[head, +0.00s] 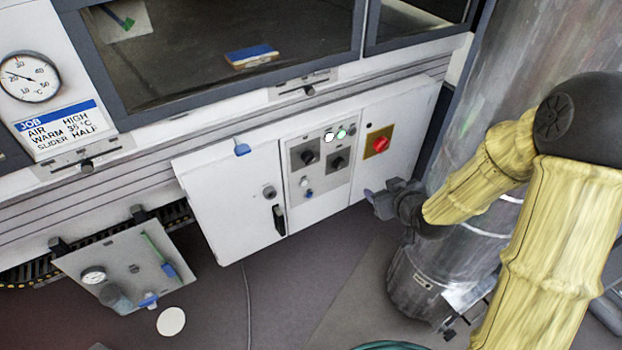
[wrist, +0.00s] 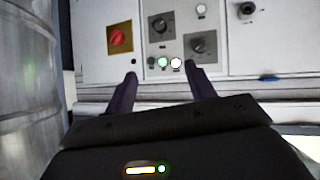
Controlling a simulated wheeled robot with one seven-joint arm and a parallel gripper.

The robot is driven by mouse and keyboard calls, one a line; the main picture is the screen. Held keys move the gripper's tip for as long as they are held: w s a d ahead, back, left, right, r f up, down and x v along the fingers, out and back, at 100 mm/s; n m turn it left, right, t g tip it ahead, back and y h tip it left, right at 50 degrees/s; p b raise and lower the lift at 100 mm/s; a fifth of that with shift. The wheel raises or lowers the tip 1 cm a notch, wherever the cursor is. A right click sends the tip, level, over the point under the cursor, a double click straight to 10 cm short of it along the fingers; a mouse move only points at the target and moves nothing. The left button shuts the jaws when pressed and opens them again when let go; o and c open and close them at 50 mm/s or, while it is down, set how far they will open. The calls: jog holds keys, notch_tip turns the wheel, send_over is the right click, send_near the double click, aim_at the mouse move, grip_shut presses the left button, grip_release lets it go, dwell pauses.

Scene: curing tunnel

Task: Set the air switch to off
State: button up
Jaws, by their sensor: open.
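The white control panel (head: 322,188) carries two black rotary knobs, one at upper left (head: 309,157) and one at right (head: 338,162). I cannot read their labels, so I cannot tell which is the air switch. A white lamp (head: 329,137) and a green lamp (head: 341,133) glow above them. The wrist view shows the panel upside down, with both knobs (wrist: 203,45) and the lit green lamp (wrist: 162,62). My gripper (head: 378,203) is right of and below the panel in the head view, open and empty. Its fingers (wrist: 160,76) point toward the panel, apart from the knobs.
A red knob on a yellow plate (head: 380,145) sits right of the panel. A cabinet door with a black handle (head: 279,220) is left. A job card (head: 58,130) reads AIR HIGH. A metal cylinder (head: 415,285) stands near my arm. Floor before the panel is mostly clear.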

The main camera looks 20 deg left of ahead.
aim_at(311, 162)
jog(key=a+f+n+t+y+b, duration=0.2)
jog(key=a+f+y+b, duration=0.4)
jog(key=a+f+b, duration=0.4)
jog(key=shift+w+f+t+y+b, duration=0.15)
jog(key=shift+w+t+y+b, duration=0.25)
jog(key=shift+t+b, duration=0.4)
jog(key=shift+a, duration=0.15)
jog(key=b+x, duration=0.3)
jog(key=x, duration=1.4)
jog(key=shift+a+f, duration=0.2)
jog(key=shift+f, duration=0.05)
jog(key=c, duration=1)
